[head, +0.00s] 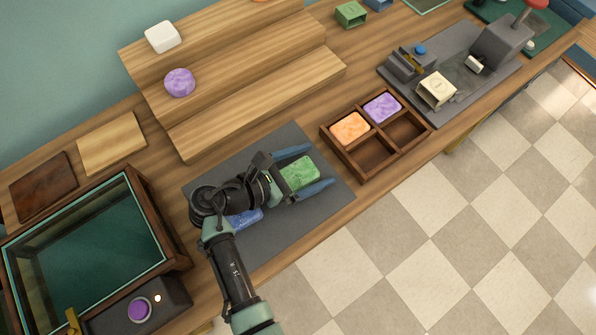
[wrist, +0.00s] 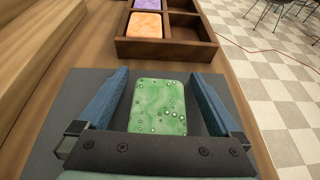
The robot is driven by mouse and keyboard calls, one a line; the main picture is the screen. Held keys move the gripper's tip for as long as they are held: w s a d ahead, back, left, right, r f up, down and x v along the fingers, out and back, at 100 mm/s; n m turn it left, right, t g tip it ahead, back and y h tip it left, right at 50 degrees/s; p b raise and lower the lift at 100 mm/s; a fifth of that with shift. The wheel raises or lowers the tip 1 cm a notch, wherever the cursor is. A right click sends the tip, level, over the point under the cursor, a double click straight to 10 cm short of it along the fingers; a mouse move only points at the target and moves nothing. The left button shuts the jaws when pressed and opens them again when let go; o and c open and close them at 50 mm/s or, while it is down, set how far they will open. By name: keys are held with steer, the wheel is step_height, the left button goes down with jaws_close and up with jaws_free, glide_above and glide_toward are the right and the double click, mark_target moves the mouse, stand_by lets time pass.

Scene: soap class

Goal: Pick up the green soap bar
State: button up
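The green soap bar (head: 299,174) lies on the dark grey mat (head: 330,204). In the wrist view the green soap bar (wrist: 158,107) lies flat, speckled with white bubbles. My gripper (head: 312,169) is open, with one blue finger on each side of the bar. In the wrist view my gripper (wrist: 164,95) shows a gap between each finger and the bar. The near end of the bar is hidden behind the gripper's palm.
A wooden divided tray (head: 360,170) holds an orange soap (head: 350,128) and a purple soap (head: 382,107). A blue soap (head: 246,219) lies on the mat, partly under my arm. A stepped wooden shelf (head: 260,105) stands behind. A glass-topped box (head: 85,250) is at left.

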steer(key=c, duration=1.4)
